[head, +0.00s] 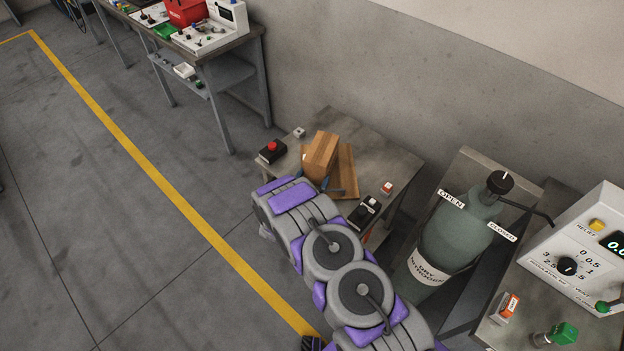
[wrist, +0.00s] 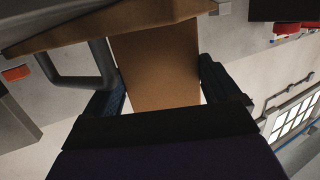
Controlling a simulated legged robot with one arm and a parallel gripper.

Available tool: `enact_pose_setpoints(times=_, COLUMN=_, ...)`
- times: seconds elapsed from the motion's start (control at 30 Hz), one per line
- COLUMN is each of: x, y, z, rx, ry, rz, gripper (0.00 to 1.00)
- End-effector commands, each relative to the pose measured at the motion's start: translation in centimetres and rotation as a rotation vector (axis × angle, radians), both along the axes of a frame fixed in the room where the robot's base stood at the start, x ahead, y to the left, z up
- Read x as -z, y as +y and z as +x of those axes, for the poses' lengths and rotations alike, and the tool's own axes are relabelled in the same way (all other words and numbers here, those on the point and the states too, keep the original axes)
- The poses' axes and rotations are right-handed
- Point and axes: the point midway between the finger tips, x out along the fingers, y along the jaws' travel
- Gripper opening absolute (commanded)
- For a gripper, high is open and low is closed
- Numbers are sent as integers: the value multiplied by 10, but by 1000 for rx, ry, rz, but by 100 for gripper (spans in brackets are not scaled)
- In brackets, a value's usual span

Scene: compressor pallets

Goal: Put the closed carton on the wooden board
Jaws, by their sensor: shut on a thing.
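The closed carton (head: 321,157) is a brown box standing upright over the wooden board (head: 348,176) on a small grey table. In the wrist view, the carton (wrist: 157,70) is between my two fingers, and its far end meets the board (wrist: 75,32) in the picture. I cannot tell whether the carton bears on the board or hangs just above it. My gripper (head: 331,188) is shut on the carton at its near side; it also shows in the wrist view (wrist: 158,95). My arm hides the near part of the table.
On the table are a red-button box (head: 271,151) at left, a small white item (head: 299,132) behind, and a black device (head: 365,211) and red-topped switch (head: 387,187) at right. A green cylinder (head: 455,235) stands to the right. The table's back right (head: 385,150) is clear.

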Motion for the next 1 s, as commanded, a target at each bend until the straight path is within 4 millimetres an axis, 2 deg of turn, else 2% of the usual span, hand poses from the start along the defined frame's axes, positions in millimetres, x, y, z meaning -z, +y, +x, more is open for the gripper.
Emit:
enact_pose_setpoints(times=0.1, x=0, y=1, z=0, rx=2, ry=-1, rz=-2, gripper=30)
enact_pose_setpoints(times=0.13, x=0, y=2, z=0, rx=2, ry=1, rz=-2, gripper=91)
enact_pose_setpoints(times=0.23, x=0, y=4, z=0, rx=1, ry=0, rz=-3, gripper=100)
enact_pose_setpoints(times=0.57, x=0, y=5, z=-6, rx=-1, ry=3, rz=-4, gripper=100)
enact_pose_setpoints(times=0.67, x=-2, y=7, z=-18, rx=-2, ry=7, rz=-4, gripper=100)
enact_pose_setpoints(times=1.0, x=-16, y=27, z=-82, rx=-3, ry=3, rz=-6, gripper=100)
